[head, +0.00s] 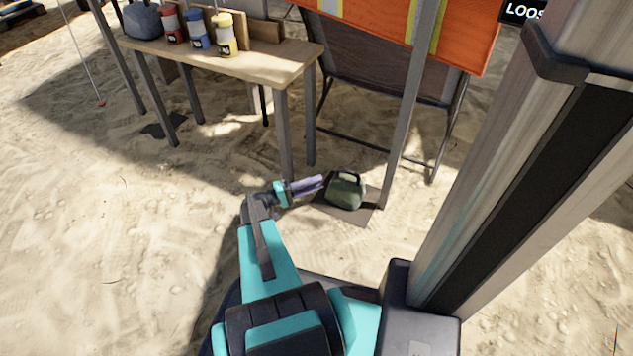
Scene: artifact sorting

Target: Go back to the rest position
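My gripper (308,185) shows small and purple at the end of my teal and grey arm, low over the sand near the middle of the picture. It points right, toward a dark green, rounded object with a handle (346,190). That object stands on a flat dark mat (352,211) on the ground. A small gap seems to lie between the gripper tip and the object. The fingers are too small to tell whether they are open or shut, and I see nothing held in them.
A wooden table (270,69) stands at the upper left with a grey-blue bag (142,21) and red, blue and yellow-white containers (225,35). A dark folding chair-like frame (380,70) with an orange vest (470,35) stands behind the mat. Open sand lies left.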

